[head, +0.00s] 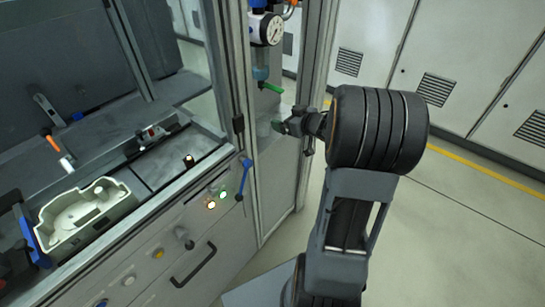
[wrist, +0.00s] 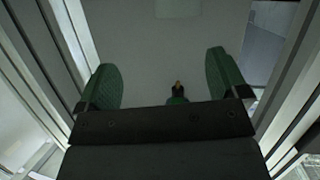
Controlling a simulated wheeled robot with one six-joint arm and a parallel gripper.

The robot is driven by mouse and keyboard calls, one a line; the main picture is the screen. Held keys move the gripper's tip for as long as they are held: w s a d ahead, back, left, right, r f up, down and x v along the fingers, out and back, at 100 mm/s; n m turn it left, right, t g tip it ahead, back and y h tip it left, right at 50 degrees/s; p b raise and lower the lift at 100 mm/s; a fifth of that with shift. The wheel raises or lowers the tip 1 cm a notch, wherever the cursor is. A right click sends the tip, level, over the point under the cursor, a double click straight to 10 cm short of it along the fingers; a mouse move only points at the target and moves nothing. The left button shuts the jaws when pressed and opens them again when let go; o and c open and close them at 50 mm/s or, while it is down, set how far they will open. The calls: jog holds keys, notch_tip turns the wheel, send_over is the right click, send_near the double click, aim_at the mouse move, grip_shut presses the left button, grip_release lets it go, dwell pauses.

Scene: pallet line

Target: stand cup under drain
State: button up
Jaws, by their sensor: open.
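The filter bowl (head: 260,73), bluish and clear, hangs below a round pressure gauge on the machine's post. A green drain lever (head: 272,88) sticks out under it. My gripper (head: 293,129) is just below and to the right of the drain, at the open bay between two metal posts. In the wrist view its two green-padded fingers (wrist: 163,75) are spread wide with nothing held between them. A small dark green fitting with a brass tip (wrist: 178,91) shows beyond the palm, between the fingers. I cannot clearly make out a cup in either view.
Metal posts (head: 314,105) flank the bay closely. A blue-handled valve (head: 243,176) and lit buttons are on the panel at left. A pale moulded tray (head: 85,213) and tools lie on the bench. The floor at right (head: 455,215) is clear.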

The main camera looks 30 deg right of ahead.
jog(key=s+a+m+g+h, duration=0.3)
jog(key=s+a+g, duration=0.7)
jog(key=s+a, duration=0.7)
jog(key=s+f+m, duration=0.1)
jog(key=s, duration=0.2)
jog(key=shift+s+g+h, duration=0.3)
jog(key=shift+s+g, duration=0.05)
jog(key=shift+g, duration=0.05)
jog(key=shift+a+r, duration=0.1)
jog(key=shift+r, duration=0.05)
notch_tip(320, 180, up, 12)
jog(key=p, duration=1)
jog(key=shift+s+a+f+t, duration=0.15)
jog(key=shift+f+t, duration=0.05)
jog(key=shift+t, duration=0.1)
